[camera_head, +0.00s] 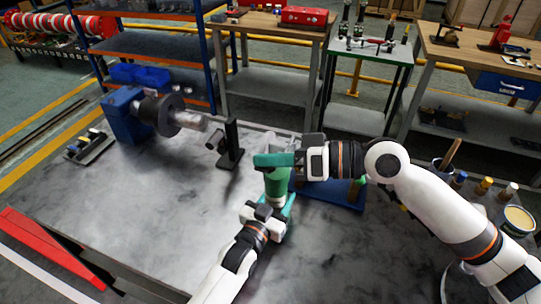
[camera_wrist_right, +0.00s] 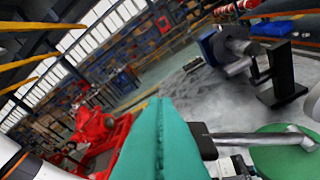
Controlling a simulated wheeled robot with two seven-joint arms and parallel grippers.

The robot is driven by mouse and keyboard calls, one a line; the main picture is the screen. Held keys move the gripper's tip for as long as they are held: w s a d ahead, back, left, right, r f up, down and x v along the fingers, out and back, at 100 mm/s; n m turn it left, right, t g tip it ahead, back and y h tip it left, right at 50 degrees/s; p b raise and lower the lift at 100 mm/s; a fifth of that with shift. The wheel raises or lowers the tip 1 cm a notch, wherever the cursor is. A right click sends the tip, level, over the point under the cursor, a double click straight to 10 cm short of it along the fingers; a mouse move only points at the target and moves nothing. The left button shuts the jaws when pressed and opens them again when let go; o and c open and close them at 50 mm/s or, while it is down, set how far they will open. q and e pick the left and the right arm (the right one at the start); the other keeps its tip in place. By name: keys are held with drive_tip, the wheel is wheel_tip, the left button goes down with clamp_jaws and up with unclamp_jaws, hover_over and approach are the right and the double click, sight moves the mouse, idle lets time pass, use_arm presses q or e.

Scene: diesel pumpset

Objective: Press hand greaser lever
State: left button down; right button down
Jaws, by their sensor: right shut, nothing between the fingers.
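The hand greaser (camera_head: 276,187) is a green upright cylinder on the grey bench. Its round green top (camera_wrist_right: 285,155) shows at the lower right of the right wrist view. A grey metal bar, which looks like its lever (camera_wrist_right: 262,138), lies across that top. My right gripper (camera_head: 270,160) has teal fingers, shut and empty, and in the head view they overlap the greaser's top; contact with the lever cannot be told. My left gripper (camera_head: 272,213) is low at the greaser's near side; its fingertips are partly hidden and I cannot tell whether they grip it.
A black stand (camera_head: 231,150) stands left of the greaser. A blue machine with a dark disc (camera_head: 160,115) is at the back left. A blue tray (camera_head: 330,194) lies behind my right arm. Cans and bottles (camera_head: 484,187) stand at right. The bench's front left is clear.

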drive_tip(key=shift+s+f, duration=0.2)
drive_tip(key=shift+s+a+f+n, duration=0.25)
drive_tip(key=shift+s+f+n, duration=0.35)
drive_tip(key=shift+n, duration=0.3)
wheel_tip(320, 180, down, 8)
drive_tip(key=s+n+t+h, duration=0.1)
drive_tip(key=s+n+t, duration=0.1)
drive_tip(key=n, duration=0.4)
drive_tip(key=shift+a+f+t, duration=0.15)
drive_tip(key=shift+a+t, duration=0.15)
drive_tip(key=shift+t, duration=0.1)
use_arm(q)
drive_tip(key=shift+s+d, duration=0.1)
use_arm(e)
drive_tip(key=shift+f, duration=0.1)
drive_tip(key=s+d+r, duration=0.4)
drive_tip(key=d+r, duration=0.2)
drive_tip(key=d, duration=0.2)
drive_tip(key=shift+s+d+r, duration=0.35)
